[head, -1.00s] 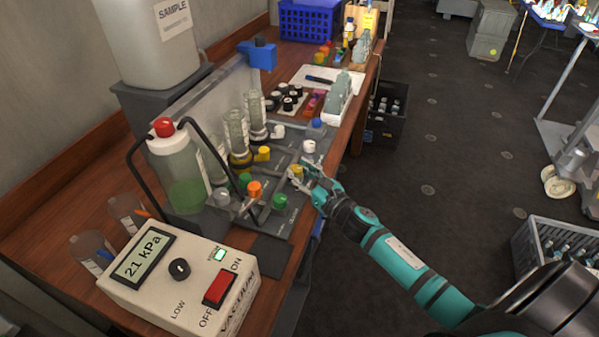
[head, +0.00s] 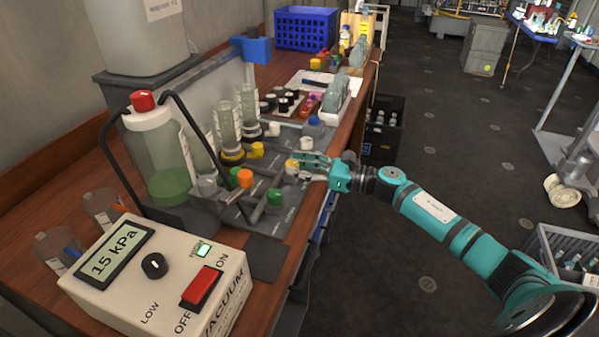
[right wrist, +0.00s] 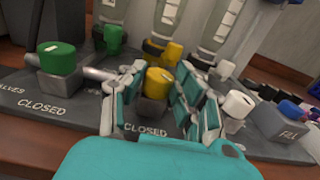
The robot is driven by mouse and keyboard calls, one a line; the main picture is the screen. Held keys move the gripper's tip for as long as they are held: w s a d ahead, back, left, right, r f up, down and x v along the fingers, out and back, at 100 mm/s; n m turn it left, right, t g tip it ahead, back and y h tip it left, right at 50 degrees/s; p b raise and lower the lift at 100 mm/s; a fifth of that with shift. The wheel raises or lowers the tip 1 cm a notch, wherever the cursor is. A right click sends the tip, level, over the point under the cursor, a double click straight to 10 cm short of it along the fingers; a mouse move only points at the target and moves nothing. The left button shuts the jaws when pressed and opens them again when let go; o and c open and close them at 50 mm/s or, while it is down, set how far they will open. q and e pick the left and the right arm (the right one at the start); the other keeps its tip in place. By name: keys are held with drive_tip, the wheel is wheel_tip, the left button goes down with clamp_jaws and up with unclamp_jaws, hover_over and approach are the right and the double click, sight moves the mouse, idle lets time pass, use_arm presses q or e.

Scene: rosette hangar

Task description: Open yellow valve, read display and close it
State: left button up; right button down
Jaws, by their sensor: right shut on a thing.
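The yellow valve knob (head: 291,166) sits in the front row of the grey valve panel (head: 268,225). In the right wrist view the yellow knob (right wrist: 158,81) stands between the fingers of my right gripper (right wrist: 161,90), with "CLOSED" printed on the panel in front of it. In the head view my right gripper (head: 305,166) reaches it from the right and is shut on it. The fingers partly hide the knob's sides. The display (head: 116,252) on the cream vacuum box (head: 195,262) reads 15 kPa. My left gripper is not in view.
Green (head: 274,197), orange (head: 245,178) and white (head: 306,143) knobs stand close by, with another yellow knob (head: 257,149) behind. A bottle with a red cap (head: 143,101) and upright cylinders stand behind the panel.

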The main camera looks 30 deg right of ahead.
idle(0.3)
drive_tip(key=c, duration=0.9)
unclamp_jaws()
drive_tip(key=shift+c, duration=0.2)
drive_tip(key=v, duration=1.2)
